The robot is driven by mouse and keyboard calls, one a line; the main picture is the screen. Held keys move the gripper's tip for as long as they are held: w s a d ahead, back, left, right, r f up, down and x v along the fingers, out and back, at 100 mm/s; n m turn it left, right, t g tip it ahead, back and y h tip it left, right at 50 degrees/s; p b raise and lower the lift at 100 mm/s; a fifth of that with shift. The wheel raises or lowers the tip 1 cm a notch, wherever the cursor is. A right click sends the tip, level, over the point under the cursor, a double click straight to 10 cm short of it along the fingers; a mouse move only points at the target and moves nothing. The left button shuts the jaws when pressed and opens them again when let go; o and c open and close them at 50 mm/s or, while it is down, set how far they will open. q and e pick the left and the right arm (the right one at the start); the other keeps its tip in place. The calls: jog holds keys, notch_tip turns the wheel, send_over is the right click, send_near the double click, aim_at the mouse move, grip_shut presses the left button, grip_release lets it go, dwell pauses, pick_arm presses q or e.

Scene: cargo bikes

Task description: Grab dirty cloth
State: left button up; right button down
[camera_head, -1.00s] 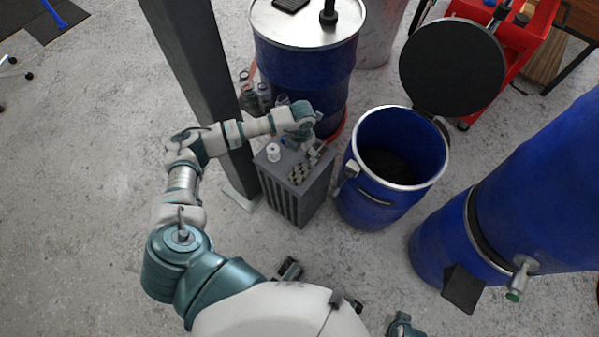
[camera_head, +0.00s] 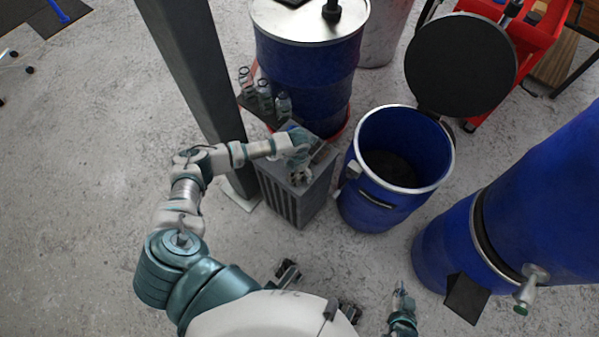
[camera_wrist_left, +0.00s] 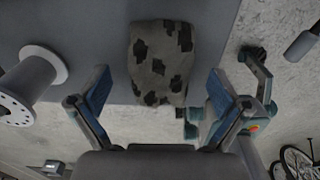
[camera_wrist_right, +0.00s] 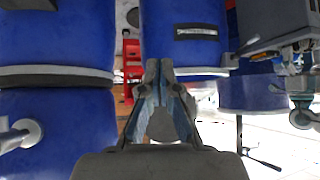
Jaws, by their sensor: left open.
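The dirty cloth (camera_wrist_left: 162,62) is grey with dark blotches and lies on the top of a grey cabinet (camera_head: 291,205). In the left wrist view it sits between the two spread fingers of my left gripper (camera_wrist_left: 155,92), which is open. In the head view my left gripper (camera_head: 301,163) is over the cabinet top and partly covers the cloth (camera_head: 300,177). My right gripper (camera_head: 402,294) is low at the bottom of the head view, away from the cabinet. In the right wrist view its fingertips (camera_wrist_right: 160,66) meet with nothing between them.
A grey post (camera_head: 190,70) stands left. More blue drums (camera_head: 535,200) are at right.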

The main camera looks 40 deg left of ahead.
pick_arm(q)
jog(key=shift+r, duration=0.1)
jog(key=c, duration=1.2)
jog(key=shift+c, duration=0.2)
